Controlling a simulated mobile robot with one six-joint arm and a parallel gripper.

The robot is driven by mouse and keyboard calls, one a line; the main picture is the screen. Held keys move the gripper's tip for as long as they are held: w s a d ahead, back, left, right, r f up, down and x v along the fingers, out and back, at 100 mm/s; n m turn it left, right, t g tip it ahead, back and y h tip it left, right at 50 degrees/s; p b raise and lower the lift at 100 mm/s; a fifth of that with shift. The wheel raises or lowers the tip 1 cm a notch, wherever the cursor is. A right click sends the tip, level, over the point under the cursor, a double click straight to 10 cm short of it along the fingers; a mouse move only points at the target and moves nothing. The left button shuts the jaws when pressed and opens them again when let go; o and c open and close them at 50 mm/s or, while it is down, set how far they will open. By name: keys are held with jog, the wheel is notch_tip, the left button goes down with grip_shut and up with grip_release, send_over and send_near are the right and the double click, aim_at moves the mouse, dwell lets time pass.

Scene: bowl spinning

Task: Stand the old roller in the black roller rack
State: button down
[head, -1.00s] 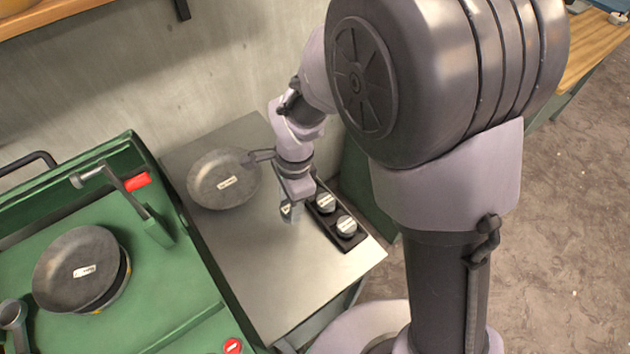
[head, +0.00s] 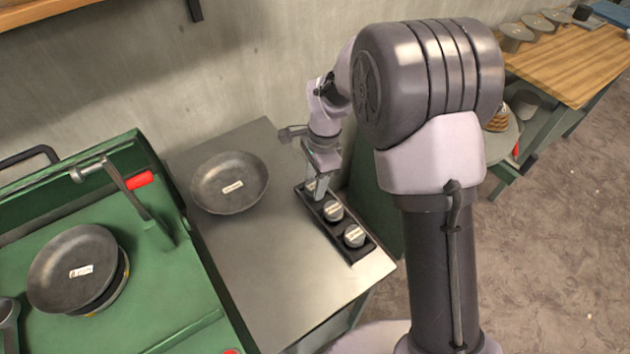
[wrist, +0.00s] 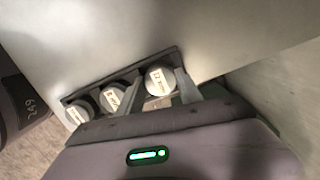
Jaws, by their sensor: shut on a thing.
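The black roller rack (head: 343,247) lies along the right side of the steel table. Two grey rollers with white labels, a middle one (head: 333,210) and a near one (head: 354,236), stand upright in it. My gripper (head: 319,190) is at the rack's far end, shut on the old roller (head: 310,185), which is partly hidden by the fingers. In the wrist view the old roller (wrist: 159,80) is upright between the fingertips, over or in the end place of the rack (wrist: 142,96). Its lower end is hidden, so I cannot tell whether it is fully seated.
A grey pan (head: 230,183) lies on the steel table (head: 262,265), left of the rack. A green machine (head: 165,290) with another round pan (head: 75,268) stands at the left. The wall is close behind. A wooden table (head: 560,65) is at the far right.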

jog(key=c, duration=0.8)
grip_release()
